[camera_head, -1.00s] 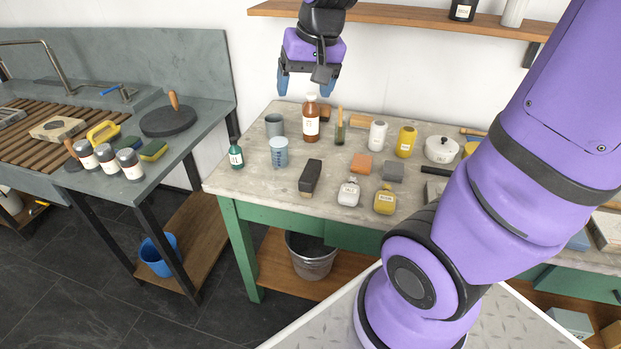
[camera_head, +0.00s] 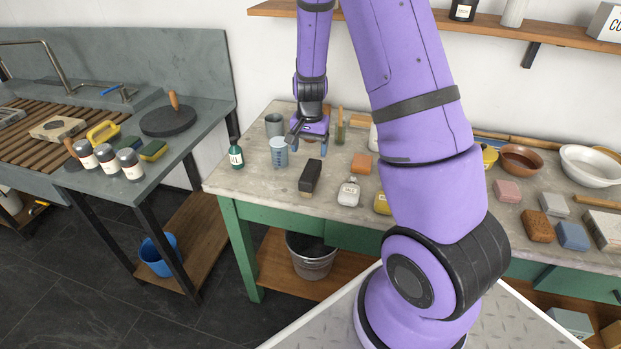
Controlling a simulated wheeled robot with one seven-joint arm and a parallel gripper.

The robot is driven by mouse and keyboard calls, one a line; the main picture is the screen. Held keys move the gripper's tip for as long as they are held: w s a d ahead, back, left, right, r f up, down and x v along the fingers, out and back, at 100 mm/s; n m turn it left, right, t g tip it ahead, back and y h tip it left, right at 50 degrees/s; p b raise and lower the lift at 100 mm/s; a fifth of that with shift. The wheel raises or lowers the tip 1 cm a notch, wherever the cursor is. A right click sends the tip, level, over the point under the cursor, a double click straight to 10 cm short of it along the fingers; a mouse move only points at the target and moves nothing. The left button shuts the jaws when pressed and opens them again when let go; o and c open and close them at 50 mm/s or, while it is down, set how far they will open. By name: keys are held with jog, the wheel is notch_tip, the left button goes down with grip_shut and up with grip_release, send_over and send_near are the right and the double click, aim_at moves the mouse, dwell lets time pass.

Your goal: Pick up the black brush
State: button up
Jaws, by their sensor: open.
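The black brush (camera_head: 310,176) lies on the stone-topped table, left of the middle, with a dark body and a lighter brown strip along its lower edge. It shows fully. My gripper (camera_head: 308,147) is open and empty, pointing down above and just behind the far end of the brush. It appears apart from the brush, though its exact height is hard to tell.
A blue-grey measuring cup (camera_head: 279,152) stands close left of my gripper. A green bottle (camera_head: 236,153) is near the left edge of the table (camera_head: 225,184).

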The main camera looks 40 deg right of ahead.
aim_at(311, 170)
jog(key=f, duration=1.1)
jog(key=shift+d+f, duration=0.2)
jog(key=shift+c, duration=0.2)
jog(key=c, duration=1.1)
jog(key=shift+r, duration=0.1)
notch_tip(311, 170, up, 10)
jog(key=shift+f, duration=0.1)
